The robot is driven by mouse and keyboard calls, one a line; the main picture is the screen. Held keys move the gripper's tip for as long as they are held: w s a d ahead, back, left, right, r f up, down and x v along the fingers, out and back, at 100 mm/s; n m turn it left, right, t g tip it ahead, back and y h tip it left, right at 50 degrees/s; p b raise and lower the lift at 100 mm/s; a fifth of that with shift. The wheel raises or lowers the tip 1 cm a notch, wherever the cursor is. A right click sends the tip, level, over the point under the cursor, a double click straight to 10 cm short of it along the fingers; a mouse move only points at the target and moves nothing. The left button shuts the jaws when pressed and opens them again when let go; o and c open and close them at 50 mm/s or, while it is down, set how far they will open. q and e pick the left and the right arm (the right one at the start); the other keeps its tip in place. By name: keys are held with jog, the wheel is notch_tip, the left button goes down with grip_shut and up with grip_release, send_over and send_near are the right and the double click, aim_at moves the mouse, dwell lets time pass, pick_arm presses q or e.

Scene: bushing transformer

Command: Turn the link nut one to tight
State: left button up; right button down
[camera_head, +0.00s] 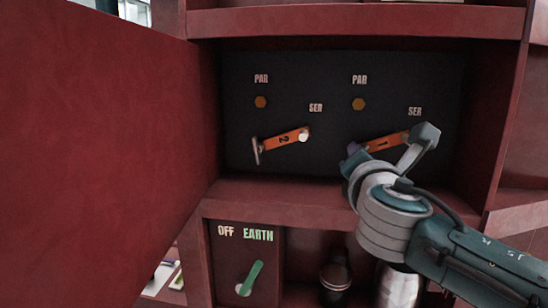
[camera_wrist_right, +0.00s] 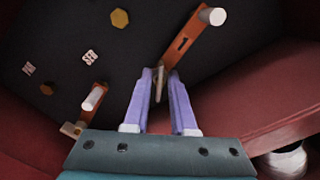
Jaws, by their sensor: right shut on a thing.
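Link one is an orange bar (camera_head: 384,143) marked 1 on the dark panel, right of centre in the head view; it also shows in the wrist view (camera_wrist_right: 184,45). My right gripper (camera_head: 350,158) is at the bar's lower left end. In the wrist view its two purple fingers (camera_wrist_right: 162,85) are around the pale link nut one (camera_wrist_right: 160,80), shut on it. The nut is partly hidden by the fingers there and is hidden by the gripper in the head view. My left gripper is not in view.
Link two (camera_head: 287,139), an orange bar with its own pale nut (camera_head: 255,151), is left on the same panel. Yellow hex studs sit under the PAR labels. A large red door (camera_head: 100,140) stands open at left. A green lever (camera_head: 250,279) is below.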

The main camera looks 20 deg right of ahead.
jog(key=m, duration=0.1)
jog(key=m+b, duration=0.1)
jog(key=m, duration=0.1)
jog(key=m+b, duration=0.1)
jog(key=shift+f+m, duration=0.25)
jog(key=shift+m, duration=0.05)
jog(key=m+b, duration=0.2)
jog(key=m, duration=0.3)
jog(key=shift+m, duration=0.3)
jog(key=c, duration=1)
grip_release()
jog(key=shift+s, duration=0.1)
jog(key=shift+s+a, duration=0.1)
jog(key=shift+s, duration=0.1)
jog(key=p+v, duration=0.2)
jog(key=v, duration=0.7)
jog(key=shift+s, duration=0.2)
